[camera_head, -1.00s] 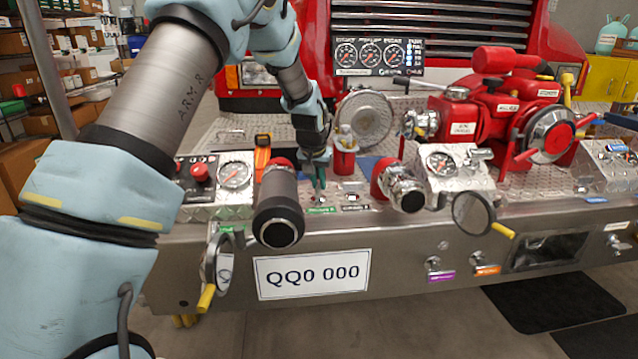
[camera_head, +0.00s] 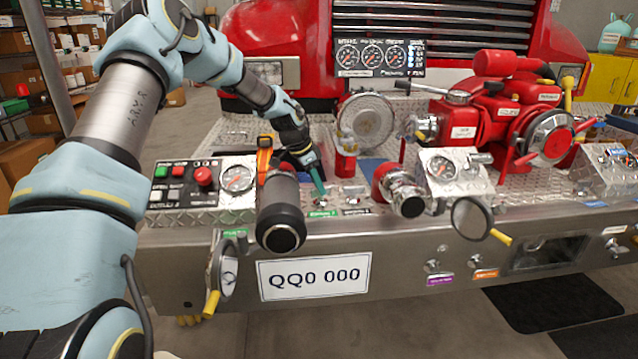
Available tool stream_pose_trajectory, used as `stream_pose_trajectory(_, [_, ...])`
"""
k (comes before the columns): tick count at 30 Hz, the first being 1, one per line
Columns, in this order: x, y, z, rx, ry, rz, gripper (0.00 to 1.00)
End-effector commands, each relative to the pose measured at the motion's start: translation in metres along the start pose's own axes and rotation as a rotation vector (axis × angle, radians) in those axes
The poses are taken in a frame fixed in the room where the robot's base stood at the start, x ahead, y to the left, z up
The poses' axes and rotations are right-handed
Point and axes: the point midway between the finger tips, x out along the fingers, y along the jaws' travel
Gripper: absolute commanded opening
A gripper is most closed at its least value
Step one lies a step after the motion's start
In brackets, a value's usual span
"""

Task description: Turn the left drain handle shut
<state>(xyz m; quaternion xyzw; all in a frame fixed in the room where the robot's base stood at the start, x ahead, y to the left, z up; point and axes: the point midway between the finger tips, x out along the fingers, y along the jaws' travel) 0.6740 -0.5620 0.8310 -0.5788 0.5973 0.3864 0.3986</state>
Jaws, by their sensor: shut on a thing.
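Two small metal controls sit on the bumper's top plate between the two hose outlets. The left one, the left drain handle (camera_head: 321,202), has a green label in front of it; its text is too small to read. The right control (camera_head: 352,202) has a dark label. My gripper (camera_head: 321,191) comes down from the upper left at a tilt. Its teal fingers are shut on the left drain handle, and the tips cover most of it. The handle's exact angle is hidden.
A black-capped outlet (camera_head: 280,215) stands close left of the gripper, and a silver-capped outlet (camera_head: 403,190) to the right. A red cylinder (camera_head: 345,160) stands just behind. A gauge panel (camera_head: 236,180) lies farther left. The red pump (camera_head: 495,115) fills the right.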

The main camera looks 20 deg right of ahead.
Motion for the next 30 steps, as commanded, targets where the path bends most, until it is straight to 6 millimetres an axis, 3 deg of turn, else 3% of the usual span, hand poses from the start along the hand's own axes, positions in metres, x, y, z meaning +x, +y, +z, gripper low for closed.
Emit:
stream_pose_trajectory(13, [0.0, -0.0021, 0.0002, 0.228, 0.0, 0.095, 0.0])
stream_pose_trajectory(30, [0.0006, -0.0019, 0.0006, 0.27, -0.002, 0.112, 0.0])
